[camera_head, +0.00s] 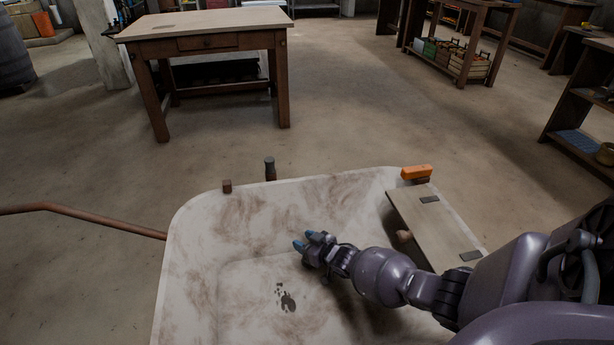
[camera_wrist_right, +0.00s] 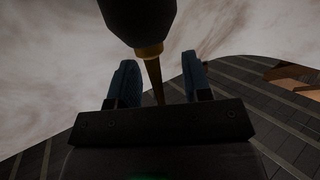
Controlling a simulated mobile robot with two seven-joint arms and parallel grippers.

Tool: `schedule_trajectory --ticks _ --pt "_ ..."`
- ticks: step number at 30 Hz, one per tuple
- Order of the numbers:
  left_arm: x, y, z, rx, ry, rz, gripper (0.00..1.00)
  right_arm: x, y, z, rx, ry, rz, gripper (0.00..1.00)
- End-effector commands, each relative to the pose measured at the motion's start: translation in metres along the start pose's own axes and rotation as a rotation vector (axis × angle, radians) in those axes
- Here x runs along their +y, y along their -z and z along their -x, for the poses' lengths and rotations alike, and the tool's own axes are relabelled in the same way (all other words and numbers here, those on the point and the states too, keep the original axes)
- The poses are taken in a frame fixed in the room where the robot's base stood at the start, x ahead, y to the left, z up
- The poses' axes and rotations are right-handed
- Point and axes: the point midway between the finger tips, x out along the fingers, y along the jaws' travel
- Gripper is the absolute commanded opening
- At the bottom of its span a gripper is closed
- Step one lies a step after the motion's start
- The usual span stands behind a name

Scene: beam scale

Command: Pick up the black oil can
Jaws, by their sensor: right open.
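My right gripper (camera_head: 306,242) is open over the inside of the pale, brown-smeared tub (camera_head: 190,265), its blue fingertips pointing left. In the right wrist view its two blue fingers (camera_wrist_right: 160,82) stand apart. A black body with a brass collar and tapering spout, which looks like the oil can (camera_wrist_right: 140,18), is close in front of them at the top. Its spout runs down across the gap between the fingers; I cannot tell whether it touches them. I cannot make the can out for sure in the head view. My left gripper is not in view.
A wooden board (camera_head: 432,226) with dark plates lies across the tub's right side. An orange block (camera_head: 416,172) and a dark upright piece (camera_head: 270,169) are at the far rim. A rusty bar (camera_head: 95,220) extends left. A wooden table (camera_head: 210,22) stands beyond open floor.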

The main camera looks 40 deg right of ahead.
Motion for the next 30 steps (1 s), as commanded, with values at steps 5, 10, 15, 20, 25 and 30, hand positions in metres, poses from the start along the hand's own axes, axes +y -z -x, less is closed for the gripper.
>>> schedule_trajectory --ticks 5,10,15,20,25,30 --pt "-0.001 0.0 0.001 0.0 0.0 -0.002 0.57 0.0 0.002 0.0 0.002 0.0 0.0 0.43" --pt "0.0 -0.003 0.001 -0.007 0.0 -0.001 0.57 0.0 0.002 0.0 0.002 0.0 0.0 0.17" --pt "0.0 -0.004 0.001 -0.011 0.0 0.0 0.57 0.0 0.002 0.0 0.002 0.0 0.001 0.0" --pt "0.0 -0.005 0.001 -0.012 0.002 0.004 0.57 0.0 0.002 0.0 0.002 0.0 0.0 0.0" --pt "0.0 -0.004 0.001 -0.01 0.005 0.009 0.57 0.0 0.003 0.0 0.003 0.0 0.0 0.0" --pt "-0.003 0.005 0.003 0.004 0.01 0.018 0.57 0.0 0.022 0.003 0.01 0.0 0.001 0.0"
